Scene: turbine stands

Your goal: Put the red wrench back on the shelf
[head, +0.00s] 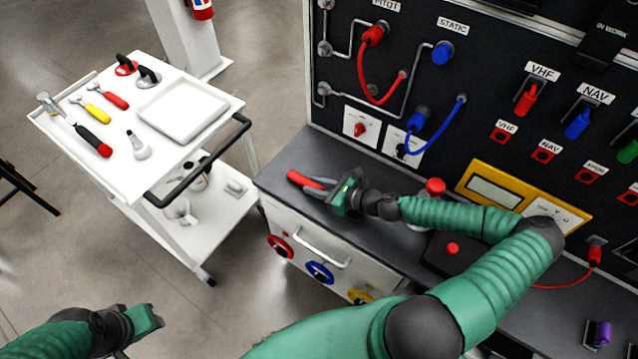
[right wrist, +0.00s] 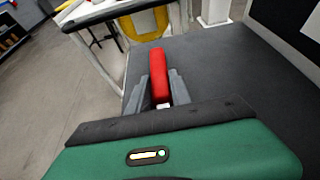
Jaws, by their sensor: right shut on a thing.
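The red wrench (head: 305,180) is at the left end of the dark bench top. My right gripper (head: 322,188) is shut on it, with its red part sticking out past the fingers. In the right wrist view, the red handle (right wrist: 158,72) stands between the two grey fingers (right wrist: 160,88). The wrench's other end is hidden by the gripper; whether it touches the bench is unclear. The white trolley (head: 225,103), with a top shelf and a lower shelf (head: 225,208), stands left of the bench. My left gripper (head: 150,318) is low at the left, its jaw opening unclear.
The panel with cables (head: 450,90) rises behind the bench. Floor shows between trolley and bench.

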